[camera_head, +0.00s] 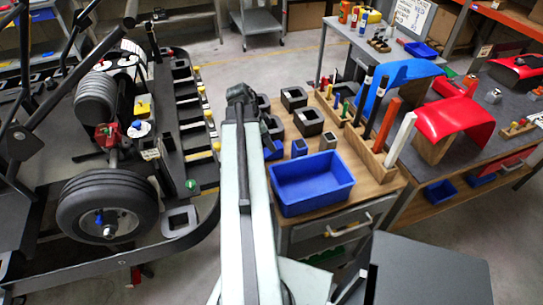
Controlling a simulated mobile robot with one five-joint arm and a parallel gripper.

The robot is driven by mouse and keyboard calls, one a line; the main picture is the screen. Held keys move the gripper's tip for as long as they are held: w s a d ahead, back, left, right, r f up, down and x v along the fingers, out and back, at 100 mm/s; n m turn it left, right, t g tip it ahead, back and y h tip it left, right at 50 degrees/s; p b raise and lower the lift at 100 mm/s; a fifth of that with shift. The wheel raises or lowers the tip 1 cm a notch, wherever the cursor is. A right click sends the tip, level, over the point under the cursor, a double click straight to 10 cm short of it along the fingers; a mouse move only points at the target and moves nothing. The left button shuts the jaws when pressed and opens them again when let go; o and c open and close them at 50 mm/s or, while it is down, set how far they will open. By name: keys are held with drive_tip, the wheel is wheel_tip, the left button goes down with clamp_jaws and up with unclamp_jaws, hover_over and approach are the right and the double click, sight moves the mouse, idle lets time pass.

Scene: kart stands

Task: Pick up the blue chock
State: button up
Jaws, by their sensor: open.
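A small blue block (299,148) stands on the wooden bench top, just behind the blue bin. Another blue piece (274,150) lies to its left, close beside my arm and partly hidden by it. I cannot tell for sure which of the two is the blue chock. My gripper (240,93) is at the far end of my raised arm, beyond and left of both blue pieces, and touches neither as far as I can see. It is small and dark here, with its jaws open and nothing visible in them.
The blue bin (311,184) is empty at the bench's front. Black square blocks (308,121) and a grey block (328,142) stand behind it. A wooden rack (371,160) with upright coloured bars lines the right side. A kart with a wheel (107,208) fills the left.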

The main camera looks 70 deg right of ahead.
drive_tip(key=b+x, duration=0.5)
drive_tip(key=shift+a+f, duration=0.15)
drive_tip(key=shift+f, duration=0.1)
drive_tip(key=shift+s+r, duration=0.1)
drive_tip(key=shift+r, duration=0.1)
clamp_jaws()
drive_tip(key=shift+r+p, duration=0.1)
drive_tip(key=shift+p, duration=0.2)
